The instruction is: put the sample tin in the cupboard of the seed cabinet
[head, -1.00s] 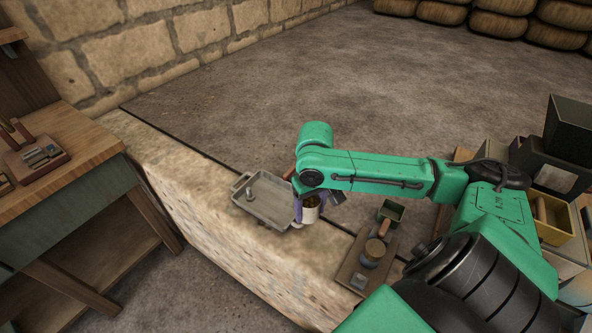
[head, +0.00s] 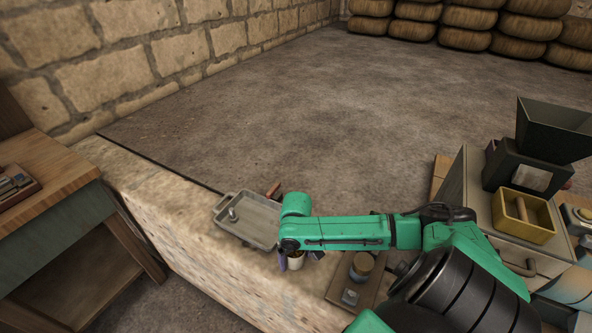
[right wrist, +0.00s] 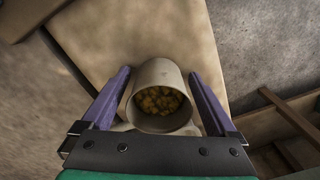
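An off-white round tin (right wrist: 160,75), which I take for the sample tin, holds yellow-brown pellets. Its open mouth faces the right wrist camera. In the head view the tin (head: 296,262) shows below my green right wrist, near the front of the stone ledge, partly hidden by the gripper. A pale grey cabinet (head: 455,185) with a curved handle (head: 520,268) stands at the right; I cannot tell whether it is the seed cabinet. My left gripper is not in view.
A grey tray (head: 222,213) lies on the stone ledge (head: 150,205) left of the tin. A board (head: 337,290) with small containers lies to its right. A black hopper (head: 550,130) and yellow box (head: 524,230) stand far right. A wooden table (head: 70,175) is at left.

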